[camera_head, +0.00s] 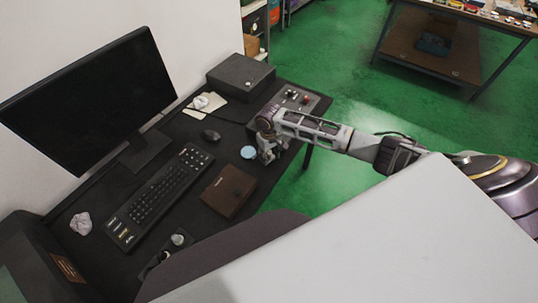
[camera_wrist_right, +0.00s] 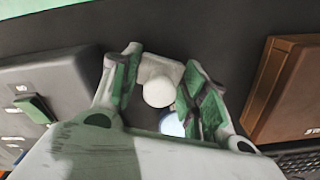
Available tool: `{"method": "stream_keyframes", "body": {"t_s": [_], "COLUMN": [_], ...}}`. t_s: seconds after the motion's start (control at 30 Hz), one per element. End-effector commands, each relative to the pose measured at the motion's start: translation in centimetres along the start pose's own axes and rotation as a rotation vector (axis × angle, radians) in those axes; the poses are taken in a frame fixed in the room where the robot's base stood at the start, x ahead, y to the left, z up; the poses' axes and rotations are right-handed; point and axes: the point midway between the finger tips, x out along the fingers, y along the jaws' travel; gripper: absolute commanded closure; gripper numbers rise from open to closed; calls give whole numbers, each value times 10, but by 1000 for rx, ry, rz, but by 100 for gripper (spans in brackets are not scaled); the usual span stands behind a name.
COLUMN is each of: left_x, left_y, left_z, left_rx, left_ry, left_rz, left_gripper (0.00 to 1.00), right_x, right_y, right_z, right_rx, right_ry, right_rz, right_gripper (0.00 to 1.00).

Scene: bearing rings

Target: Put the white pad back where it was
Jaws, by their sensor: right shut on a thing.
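My right gripper (camera_head: 268,150) is low over the dark desk, between the pale round disc and the desk's right edge. In the right wrist view its two fingers (camera_wrist_right: 163,80) are closed on a pale grey-white piece, which I take as the white pad (camera_wrist_right: 150,68). A round white part (camera_wrist_right: 159,92) shows on its near side. I cannot tell whether the pad touches the desk. A pale blue-white disc (camera_head: 248,152) lies beside the gripper; it shows partly in the wrist view (camera_wrist_right: 171,124). My left gripper is not in view.
A brown box (camera_head: 229,191) lies near the gripper. A control box with buttons (camera_head: 303,98) is at the desk's far right corner. A mouse (camera_head: 211,134), keyboard (camera_head: 158,196), monitor (camera_head: 92,98) and black box (camera_head: 240,76) stand around.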

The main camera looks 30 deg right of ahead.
Motion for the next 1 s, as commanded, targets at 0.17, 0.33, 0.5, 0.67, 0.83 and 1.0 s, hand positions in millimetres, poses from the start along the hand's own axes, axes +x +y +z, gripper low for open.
{"method": "stream_keyframes", "body": {"t_s": [0.17, 0.33, 0.5, 0.67, 0.83, 1.0], "left_x": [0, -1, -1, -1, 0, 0], "left_y": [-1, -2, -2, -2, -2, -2], "left_z": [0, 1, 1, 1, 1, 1], "left_rx": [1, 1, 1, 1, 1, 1], "left_ry": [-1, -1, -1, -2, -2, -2], "left_rz": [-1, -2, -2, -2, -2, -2], "left_gripper": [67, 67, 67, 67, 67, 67], "right_x": [0, 2, 2, 2, 2, -2], "right_y": [0, 0, 0, 0, 0, 0], "right_z": [0, 0, 0, 0, 0, 0], "right_rx": [0, 0, 0, 0, 0, -1], "right_ry": [0, 0, 0, 0, 0, 0], "right_rz": [0, 0, 0, 0, 0, 0], "right_gripper": [82, 82, 35, 34, 34, 34]}}
